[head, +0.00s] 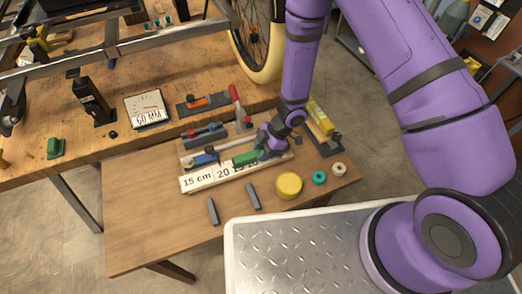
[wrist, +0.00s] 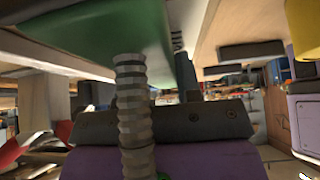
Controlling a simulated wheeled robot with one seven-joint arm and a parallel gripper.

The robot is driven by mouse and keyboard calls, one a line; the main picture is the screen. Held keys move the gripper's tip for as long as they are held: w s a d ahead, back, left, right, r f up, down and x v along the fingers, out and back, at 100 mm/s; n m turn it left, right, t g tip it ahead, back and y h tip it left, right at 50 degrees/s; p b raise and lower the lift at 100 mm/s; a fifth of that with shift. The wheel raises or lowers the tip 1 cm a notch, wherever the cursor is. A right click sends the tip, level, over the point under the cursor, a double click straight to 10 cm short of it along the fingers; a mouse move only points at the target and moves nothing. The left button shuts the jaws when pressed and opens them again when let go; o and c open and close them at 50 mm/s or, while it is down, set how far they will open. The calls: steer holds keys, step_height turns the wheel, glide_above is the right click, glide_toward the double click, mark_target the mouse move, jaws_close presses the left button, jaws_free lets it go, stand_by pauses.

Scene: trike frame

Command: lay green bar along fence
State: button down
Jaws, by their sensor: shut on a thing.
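The green bar (head: 243,159) lies level just behind the fence, a pale strip marked "15 cm 20" (head: 207,178), on the small wooden table. I cannot tell whether the bar touches the fence. My gripper (head: 265,153) reaches down at the bar's right end and is shut on it; the fingertips are partly hidden by the purple wrist. In the wrist view the green bar (wrist: 115,32) fills the upper left, close above the dark jaw parts, and its far end is out of frame.
A blue clamp (head: 203,159) sits left of the bar. The table's front left is clear.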

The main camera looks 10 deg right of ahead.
steer(key=c, duration=0.9)
jaws_free()
steer(key=shift+f, duration=0.2)
steer(key=shift+o, duration=0.5)
steer(key=shift+s+d, duration=0.1)
steer(key=shift+s, duration=0.1)
steer(key=shift+s+f, duration=0.1)
steer(key=shift+r, duration=0.2)
steer(key=v, duration=1.2)
steer(key=shift+w+r, duration=0.25)
steer(key=shift+w, duration=0.05)
steer(key=shift+w+r, duration=0.1)
